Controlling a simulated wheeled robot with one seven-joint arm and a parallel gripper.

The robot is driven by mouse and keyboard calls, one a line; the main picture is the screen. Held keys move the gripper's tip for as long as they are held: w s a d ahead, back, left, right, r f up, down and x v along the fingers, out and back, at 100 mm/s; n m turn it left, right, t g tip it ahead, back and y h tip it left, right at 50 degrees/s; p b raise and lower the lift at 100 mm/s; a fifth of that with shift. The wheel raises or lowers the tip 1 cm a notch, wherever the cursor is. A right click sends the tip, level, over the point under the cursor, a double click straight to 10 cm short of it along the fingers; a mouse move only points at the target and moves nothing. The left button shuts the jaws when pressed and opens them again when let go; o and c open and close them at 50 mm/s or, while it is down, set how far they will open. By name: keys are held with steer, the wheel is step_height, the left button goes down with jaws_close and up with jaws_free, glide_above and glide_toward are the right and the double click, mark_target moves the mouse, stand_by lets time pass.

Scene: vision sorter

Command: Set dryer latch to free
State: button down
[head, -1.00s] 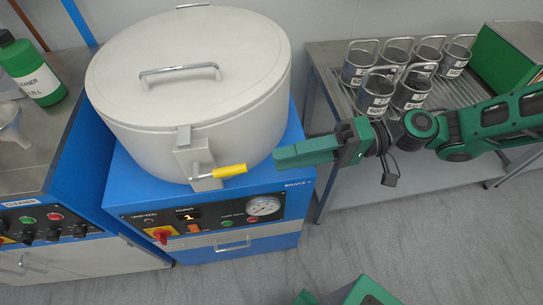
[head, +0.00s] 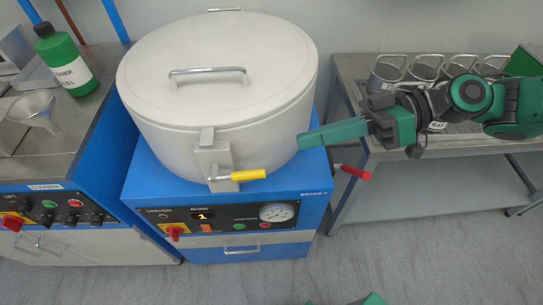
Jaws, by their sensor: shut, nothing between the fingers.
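The latch has a lever with a yellow handle (head: 249,175) that points right, about level. My gripper (head: 302,141) is shut and empty. It is at the drum's right side in the picture, above and to the right of the yellow handle and apart from it. I cannot tell whether the fingertips touch the drum.
A red-handled lever (head: 352,172) sticks out at the base's right side, below my gripper. Several metal cups (head: 424,68) stand on a rack at the right. A green bottle (head: 66,62) and a funnel (head: 35,112) are on the left bench.

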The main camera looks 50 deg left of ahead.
steer(key=s+a+f+n, duration=0.1)
steer(key=s, duration=0.1)
steer(key=s+a+f+n, duration=0.1)
steer(key=s+a, duration=0.1)
steer(key=s, duration=0.1)
steer(key=s+a+f+n, duration=0.1)
steer(key=s+a, duration=0.1)
steer(key=s, duration=0.1)
steer(key=shift+a+f+t, duration=0.2)
steer(key=shift+f+t, duration=0.05)
steer(key=shift+t, duration=0.05)
steer(key=shift+s+d+f, duration=0.1)
steer(key=shift+d+f, duration=0.05)
steer(key=shift+f, duration=0.45)
